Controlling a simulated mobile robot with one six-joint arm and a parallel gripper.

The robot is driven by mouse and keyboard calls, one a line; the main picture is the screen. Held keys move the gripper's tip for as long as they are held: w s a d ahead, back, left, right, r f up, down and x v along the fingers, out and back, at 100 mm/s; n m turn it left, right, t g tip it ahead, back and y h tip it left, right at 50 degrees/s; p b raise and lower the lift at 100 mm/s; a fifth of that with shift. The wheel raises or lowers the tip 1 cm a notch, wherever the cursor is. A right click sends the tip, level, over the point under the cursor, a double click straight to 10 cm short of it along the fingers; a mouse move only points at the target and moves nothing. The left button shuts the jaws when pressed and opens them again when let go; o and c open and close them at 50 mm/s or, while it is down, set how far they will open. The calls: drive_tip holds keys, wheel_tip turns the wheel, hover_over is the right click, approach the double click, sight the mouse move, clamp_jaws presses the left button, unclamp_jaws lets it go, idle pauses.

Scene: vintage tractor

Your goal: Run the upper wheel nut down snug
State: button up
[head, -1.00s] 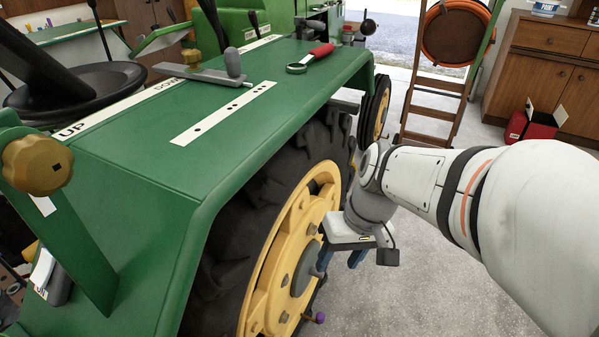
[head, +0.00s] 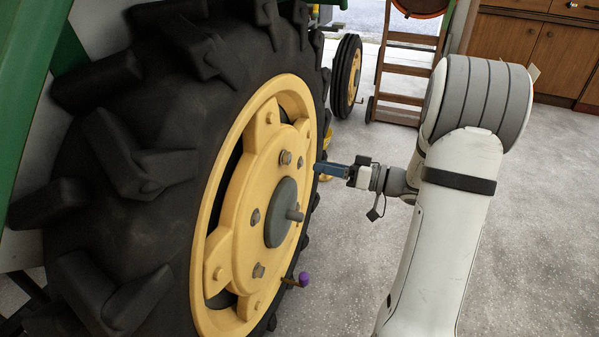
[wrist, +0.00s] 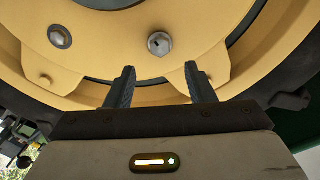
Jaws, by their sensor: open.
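The yellow wheel hub (head: 240,235) of the tractor carries several nuts around a grey centre cap (head: 281,212). The upper wheel nut (head: 285,157) sits near the top of the hub. My gripper (head: 318,168) points at the hub from the right with blue fingers. In the wrist view my gripper (wrist: 159,70) is open and empty, its dark fingers apart from the nut. How far the nut stands off the hub is unclear.
The big black tyre (head: 150,180) with deep lugs surrounds the hub. A purple-knobbed piece (head: 304,279) sticks out low on the wheel. A wooden ladder (head: 403,70) and a smaller wheel (head: 347,75) stand behind. The grey floor to the right is clear.

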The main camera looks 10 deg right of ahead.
sight(290, 159)
drive_tip(key=b+x, duration=0.1)
drive_tip(key=x, duration=0.6)
drive_tip(key=shift+w+a, duration=0.1)
drive_tip(key=shift+a, duration=0.15)
